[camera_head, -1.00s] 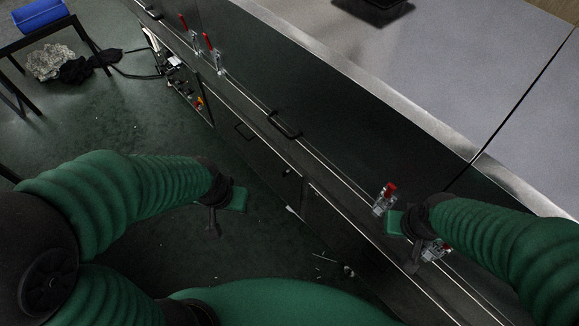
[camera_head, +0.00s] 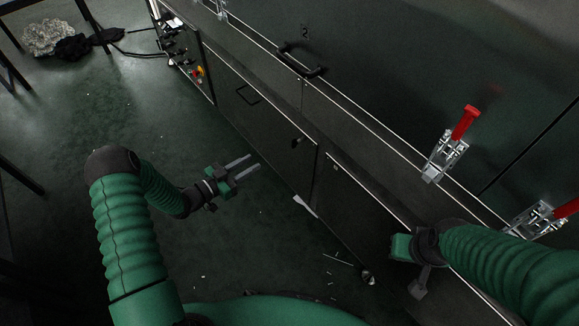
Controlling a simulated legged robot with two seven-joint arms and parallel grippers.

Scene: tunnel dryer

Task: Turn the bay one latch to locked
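Two red-handled metal toggle latches stand on the dryer's side ledge, one right of centre (camera_head: 447,148) and one at the right edge (camera_head: 541,216). Both red handles point up and to the right. A small dark knob (camera_head: 297,142) sits on a lower cabinet door. I cannot tell which fitting is the bay one latch. My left gripper (camera_head: 255,161) is open and empty, its two fingers pointing toward the lower doors, apart from them. My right gripper (camera_head: 416,268) is in front of the dryer side, below the latches; its fingers are not clear.
The dryer's dark side panel carries a black pull handle (camera_head: 300,62) and a number 2. Lower doors (camera_head: 262,118) run below the ledge. A control panel (camera_head: 183,58) is at upper left. The green floor (camera_head: 110,130) is largely open, with small debris.

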